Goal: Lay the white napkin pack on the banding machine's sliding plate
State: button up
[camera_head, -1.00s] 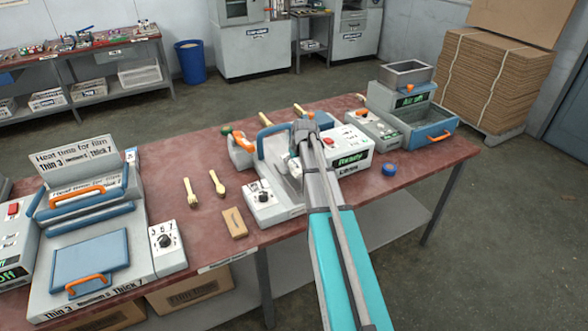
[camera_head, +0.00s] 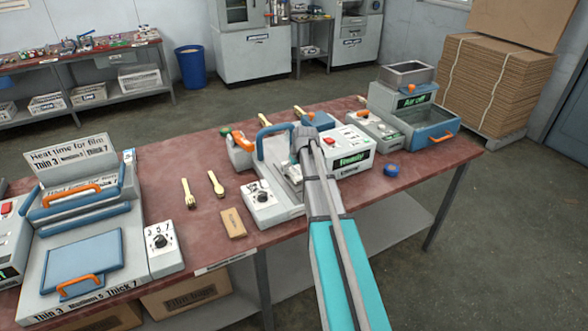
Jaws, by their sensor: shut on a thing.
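The banding machine stands mid-table, with a knob box (camera_head: 262,205), a blue handle (camera_head: 275,130) and a display unit (camera_head: 352,152) reading "Ready". Its pale sliding plate (camera_head: 282,176) lies between the knob box and the display unit, partly covered by my arm. My gripper (camera_head: 297,158) is over the plate area, mostly hidden behind my own wrist. It is shut on the white napkin pack, of which little can be made out. I cannot tell whether the pack touches the plate.
A wooden block (camera_head: 233,223) and wooden cutlery (camera_head: 215,184) lie left of the machine. A film sealer (camera_head: 85,255) fills the table's left end. A blue tape roll (camera_head: 390,170) and a blue-edged tray machine (camera_head: 425,125) are at right.

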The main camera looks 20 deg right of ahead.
jog(key=shift+f, duration=0.15)
jog(key=o, duration=0.7)
jog(key=p+v, duration=1.1)
jog(key=v, duration=0.1)
jog(key=shift+r, duration=0.25)
jog(key=shift+a, duration=0.1)
dwell(0.8)
jog(key=s+a+f+g, duration=0.1)
jog(key=s+a+g, duration=0.3)
jog(key=s+a, duration=1.7)
jog(key=shift+a+f+g, duration=0.25)
jog(key=shift+a+g, duration=0.05)
jog(key=shift+a, duration=0.75)
jog(key=shift+s, duration=0.1)
